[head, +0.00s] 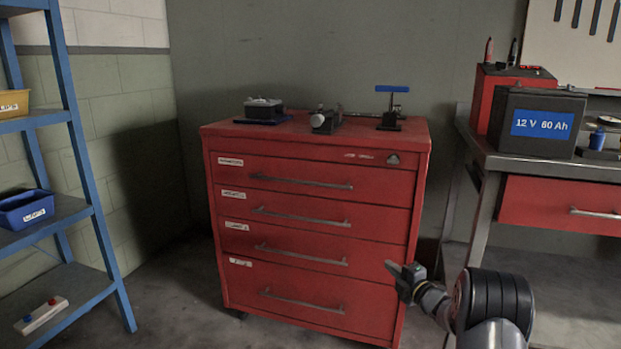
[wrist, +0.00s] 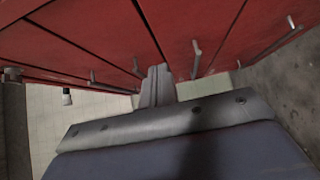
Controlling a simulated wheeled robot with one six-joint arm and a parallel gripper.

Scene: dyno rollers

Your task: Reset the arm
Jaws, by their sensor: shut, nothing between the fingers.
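My gripper (head: 393,268) is at the lower right of the head view, in front of the right side of the red drawer cabinet (head: 330,221). Its fingers are together with nothing between them. In the wrist view the closed fingers (wrist: 157,82) point toward the red drawer fronts (wrist: 200,25) and their bar handles. Whether the fingertips touch the cabinet cannot be told. All the drawers appear closed.
A blue shelf rack (head: 85,180) with a blue bin (head: 25,209) stands at the left. A workbench (head: 550,165) with a black battery (head: 537,122) stands at the right. Small tools lie on the cabinet top. Bare floor shows between rack and cabinet.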

